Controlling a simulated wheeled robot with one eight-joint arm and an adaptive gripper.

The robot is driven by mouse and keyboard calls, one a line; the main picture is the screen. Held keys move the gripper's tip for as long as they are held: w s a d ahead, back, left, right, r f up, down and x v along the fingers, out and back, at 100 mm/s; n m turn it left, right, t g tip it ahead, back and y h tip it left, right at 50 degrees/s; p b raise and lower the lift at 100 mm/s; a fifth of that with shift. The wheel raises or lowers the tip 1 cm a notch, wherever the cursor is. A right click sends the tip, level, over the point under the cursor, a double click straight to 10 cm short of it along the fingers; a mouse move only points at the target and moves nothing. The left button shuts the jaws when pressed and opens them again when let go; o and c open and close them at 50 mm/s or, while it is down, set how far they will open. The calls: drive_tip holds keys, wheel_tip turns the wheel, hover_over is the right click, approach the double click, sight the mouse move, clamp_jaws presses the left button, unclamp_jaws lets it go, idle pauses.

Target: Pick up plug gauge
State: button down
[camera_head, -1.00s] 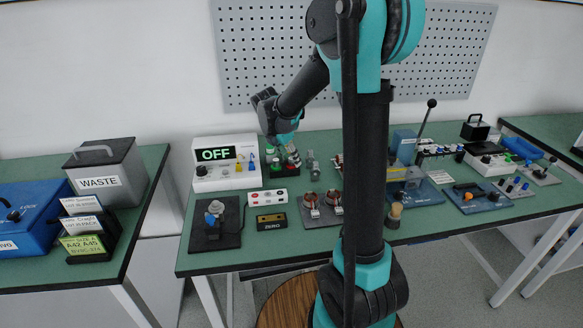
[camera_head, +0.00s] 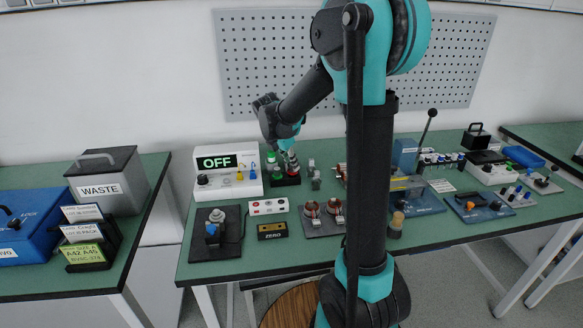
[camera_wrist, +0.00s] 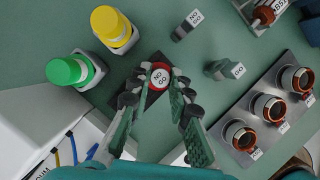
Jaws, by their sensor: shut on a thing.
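The plug gauge (camera_wrist: 158,76) shows in the wrist view as a round end with a red rim and a white "NO GO" label. It is between the two fingertips of my gripper (camera_wrist: 157,97), which is shut on it. In the head view my gripper (camera_head: 287,146) is at the back of the left part of the bench, beside the display box. A small red part of the gauge (camera_head: 291,163) shows just under it. I cannot tell whether the gauge is clear of its stand.
Green-capped (camera_wrist: 70,71) and yellow-capped (camera_wrist: 110,24) pieces stand left of the gauge. Two small grey labelled blocks (camera_wrist: 187,26) (camera_wrist: 224,69) lie to the right. A plate with copper-wound rings (camera_wrist: 232,147) is further right. The "OFF" display box (camera_head: 228,176) stands close by.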

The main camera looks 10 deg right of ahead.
wheel_tip(320, 180, up, 19)
idle(0.5)
drive_tip(key=shift+f, duration=0.1)
